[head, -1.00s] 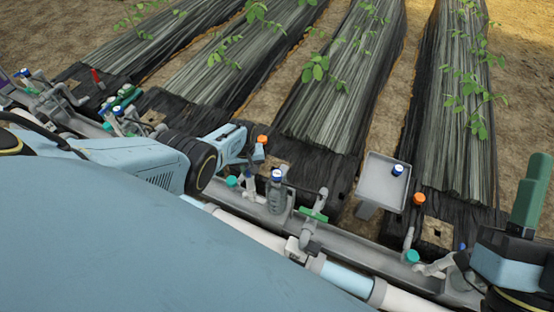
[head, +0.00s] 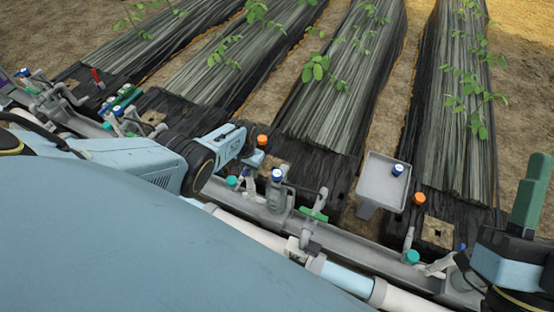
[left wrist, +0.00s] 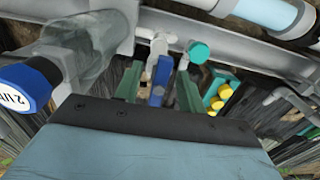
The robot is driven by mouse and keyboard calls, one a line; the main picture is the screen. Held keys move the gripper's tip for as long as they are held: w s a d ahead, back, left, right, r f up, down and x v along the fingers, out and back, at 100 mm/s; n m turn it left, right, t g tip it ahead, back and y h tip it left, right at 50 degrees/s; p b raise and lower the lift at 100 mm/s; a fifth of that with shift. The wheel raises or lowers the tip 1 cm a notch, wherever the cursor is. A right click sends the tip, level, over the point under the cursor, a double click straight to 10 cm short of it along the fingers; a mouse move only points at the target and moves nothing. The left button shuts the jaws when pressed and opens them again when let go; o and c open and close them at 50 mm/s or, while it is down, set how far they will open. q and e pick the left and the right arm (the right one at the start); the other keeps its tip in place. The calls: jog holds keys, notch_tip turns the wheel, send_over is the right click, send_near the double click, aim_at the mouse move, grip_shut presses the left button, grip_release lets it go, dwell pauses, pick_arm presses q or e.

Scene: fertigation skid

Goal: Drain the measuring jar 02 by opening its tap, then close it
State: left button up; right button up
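A clear jar (left wrist: 88,50) with a blue cap (left wrist: 25,85) is at the left of the left wrist view; its cap print is only partly readable. In the head view a jar (head: 277,196) with a blue cap stands on the grey rail. My left gripper (left wrist: 157,90) has its two green fingers apart, one on each side of a blue tap lever (left wrist: 157,95), with gaps showing. In the head view its fingertips are mostly hidden beside the rail, left of the jar. My right gripper (head: 530,195) is at the right edge; its finger gap cannot be made out.
A grey tray stand (head: 375,185) with a blue-capped item is right of the jar. A green-handled valve (head: 313,214) and teal caps (head: 411,256) line the rail. White pipe (head: 250,231) runs in front. Covered plant beds (head: 340,90) lie behind.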

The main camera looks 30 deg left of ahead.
pick_arm(q)
jog(key=shift+r+p, duration=0.4)
notch_tip(320, 180, up, 2)
jog(key=shift+r+p, duration=0.1)
jog(key=shift+p, duration=0.95)
jog(key=shift+r+p, duration=0.3)
jog(key=shift+p, duration=0.05)
notch_tip(320, 180, up, 2)
jog(key=shift+r+p, duration=0.1)
jog(key=shift+p, duration=1)
pick_arm(e)
notch_tip(320, 180, down, 13)
jog(key=w+d+g+h, duration=0.2)
jog(key=g+h, duration=0.2)
jog(key=g, duration=0.7)
pick_arm(q)
notch_tip(320, 180, up, 2)
jog(key=shift+r+p, duration=0.2)
jog(key=shift+p, duration=1)
jog(key=shift+r+p, duration=0.9)
pick_arm(e)
jog(key=s+d+f+g+h, duration=0.1)
jog(key=s+d+f+g, duration=0.2)
jog(key=s+f+g, duration=0.2)
jog(key=s+d+f+m+g+h, duration=0.1)
jog(key=s+d+f+g, duration=0.2)
jog(key=s+f+g, duration=0.2)
jog(key=shift+s+f+h, duration=0.35)
jog(key=shift+s+h, duration=0.05)
jog(key=shift+s, duration=0.8)
